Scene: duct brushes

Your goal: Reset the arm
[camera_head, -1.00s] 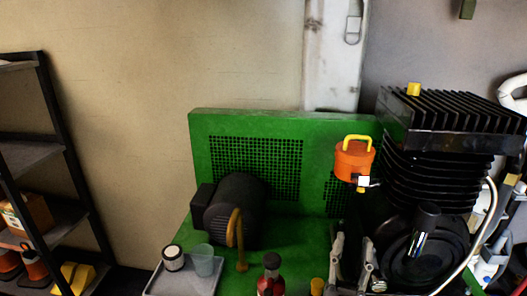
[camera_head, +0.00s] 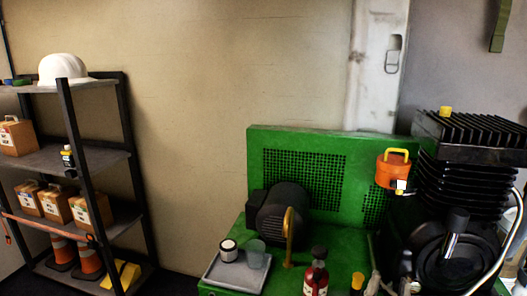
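My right gripper (camera_head: 390,279) shows at the bottom edge, in front of the green machine (camera_head: 335,215). Its two fingers stand apart with a gap between them, and I see nothing held there. Most of the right arm is out of the frame or hidden. My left arm and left gripper are not in view.
A black finned compressor (camera_head: 462,190) stands right of the gripper. A red bottle (camera_head: 316,275), a yellow-capped bottle (camera_head: 357,283) and a grey tray (camera_head: 222,272) with a jar (camera_head: 228,251) and cup (camera_head: 256,256) stand left. A shelf rack (camera_head: 85,157) stands far left.

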